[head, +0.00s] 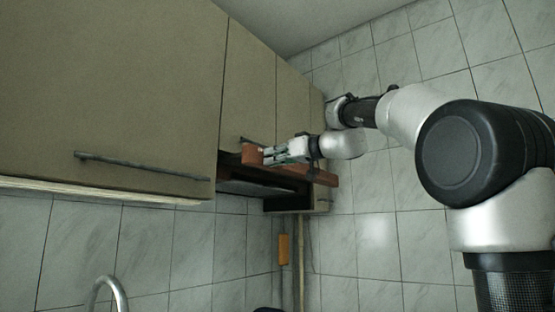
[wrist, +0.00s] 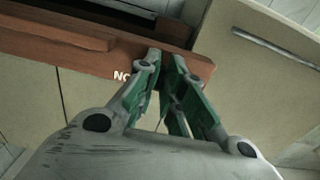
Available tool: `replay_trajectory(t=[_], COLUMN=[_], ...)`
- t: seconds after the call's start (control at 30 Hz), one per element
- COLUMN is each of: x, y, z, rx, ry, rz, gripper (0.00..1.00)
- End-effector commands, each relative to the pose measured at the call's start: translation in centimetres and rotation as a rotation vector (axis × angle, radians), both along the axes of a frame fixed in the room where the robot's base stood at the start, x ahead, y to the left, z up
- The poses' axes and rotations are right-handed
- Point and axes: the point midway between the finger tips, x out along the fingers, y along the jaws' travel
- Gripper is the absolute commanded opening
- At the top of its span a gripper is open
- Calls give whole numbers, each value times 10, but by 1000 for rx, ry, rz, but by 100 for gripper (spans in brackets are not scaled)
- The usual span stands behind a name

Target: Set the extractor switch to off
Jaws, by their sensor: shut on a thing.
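The extractor hood (head: 325,178) has a reddish-brown front strip under the wall cabinets, and this strip also shows in the wrist view (wrist: 60,42). White letters (wrist: 121,75) that look like "NO" stand on the strip, just left of my fingertips in the wrist view. My gripper (head: 266,155) is at the front of the strip. In the wrist view my gripper (wrist: 166,60) has its tips close together against the strip, shut on the extractor switch. The switch itself is hidden by the fingers, so its setting cannot be read.
Beige wall cabinets (head: 110,90) with a dark bar handle (head: 140,165) are at the left and above the hood. Tiled walls (head: 375,235) are behind and to the right. A tap (head: 108,290) and an orange hanging item (head: 283,249) are below, with open air under the hood.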

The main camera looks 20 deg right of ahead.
Motion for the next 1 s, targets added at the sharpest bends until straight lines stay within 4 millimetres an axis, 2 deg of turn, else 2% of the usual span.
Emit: replay_trajectory(t=[0.2, 0.23, 0.27, 0.63, 0.77, 1.0], x=[0, 0, 0, -3, -18, -61], y=[0, 0, 0, -3, -15, -48], z=[0, 0, 0, 0, 1, 1], rx=[1, 1, 1, 0, 1, 1], ry=[-1, -1, -1, 0, -1, -1], rz=[-1, -1, -1, -2, -5, -8], gripper=[0, 15, 20, 20, 20, 20])
